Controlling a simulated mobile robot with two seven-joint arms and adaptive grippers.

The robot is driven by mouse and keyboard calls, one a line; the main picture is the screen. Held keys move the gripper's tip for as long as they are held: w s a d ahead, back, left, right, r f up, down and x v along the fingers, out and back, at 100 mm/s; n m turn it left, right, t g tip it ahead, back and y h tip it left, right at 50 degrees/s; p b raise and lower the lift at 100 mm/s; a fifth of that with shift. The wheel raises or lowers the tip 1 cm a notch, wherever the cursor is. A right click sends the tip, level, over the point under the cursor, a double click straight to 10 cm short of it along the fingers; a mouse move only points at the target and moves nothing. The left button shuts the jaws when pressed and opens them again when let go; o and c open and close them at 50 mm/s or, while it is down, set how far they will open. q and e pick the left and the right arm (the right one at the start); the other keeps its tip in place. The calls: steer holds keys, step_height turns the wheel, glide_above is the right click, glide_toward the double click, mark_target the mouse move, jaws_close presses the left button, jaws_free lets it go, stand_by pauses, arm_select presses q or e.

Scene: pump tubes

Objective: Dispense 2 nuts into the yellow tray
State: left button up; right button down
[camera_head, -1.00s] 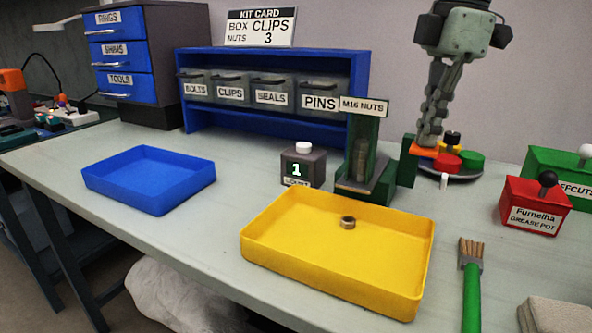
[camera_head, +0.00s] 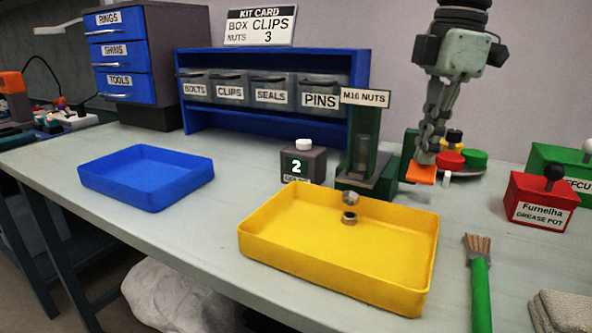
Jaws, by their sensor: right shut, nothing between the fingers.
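The yellow tray (camera_head: 300,272) stands at the front of the bench. One nut (camera_head: 349,218) lies in it near the back wall. A second nut (camera_head: 350,198) shows just above the first, at the back rim; whether it is in the air or touching is unclear. The green M16 nuts dispenser (camera_head: 367,178) stands behind the tray, with an orange lever pad (camera_head: 421,174) at its right. My right gripper (camera_head: 426,158) points down, shut and empty, at the orange pad. My left gripper is not in view.
A blue tray (camera_head: 150,204) stands at left. A blue rack (camera_head: 190,121) of labelled bins and a kit card (camera_head: 260,27) reading nuts 3 are behind. A red grease pot (camera_head: 538,203), a brush (camera_head: 479,280) and a green box (camera_head: 565,165) are at right.

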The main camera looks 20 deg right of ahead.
step_height(320, 180, up, 10)
steer(key=p, duration=0.6)
stand_by(0.9)
